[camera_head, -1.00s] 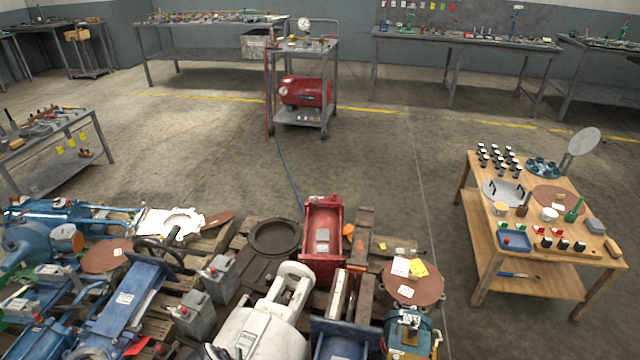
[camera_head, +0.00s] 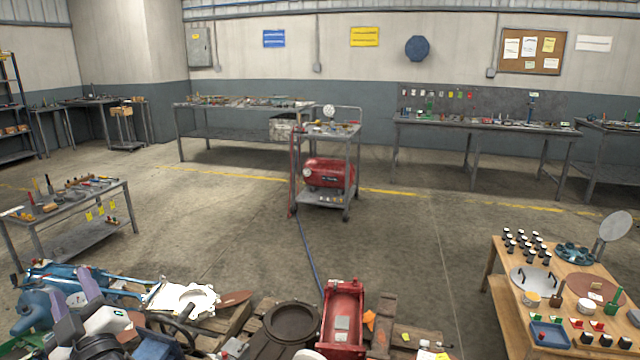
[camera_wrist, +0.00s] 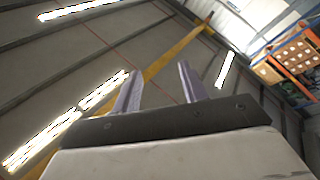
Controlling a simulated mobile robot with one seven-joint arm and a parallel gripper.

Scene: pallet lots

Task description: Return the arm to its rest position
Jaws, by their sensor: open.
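My gripper (camera_head: 69,284) shows at the lower left of the head view, with its two pale purple fingers raised above the pallet goods. In the wrist view my gripper (camera_wrist: 158,72) is open, with a clear gap between the fingers and nothing held. The wrist camera looks up at the ceiling, with bright strip lights and a yellow beam (camera_wrist: 175,55) behind the fingers.
Pallet goods fill the bottom, including a red machine part (camera_head: 343,318) and a dark ring (camera_head: 291,313). A wooden table (camera_head: 497,290) stands at right, a grey bench (camera_head: 75,232) at left. A trolley (camera_head: 322,200) stands beyond open floor.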

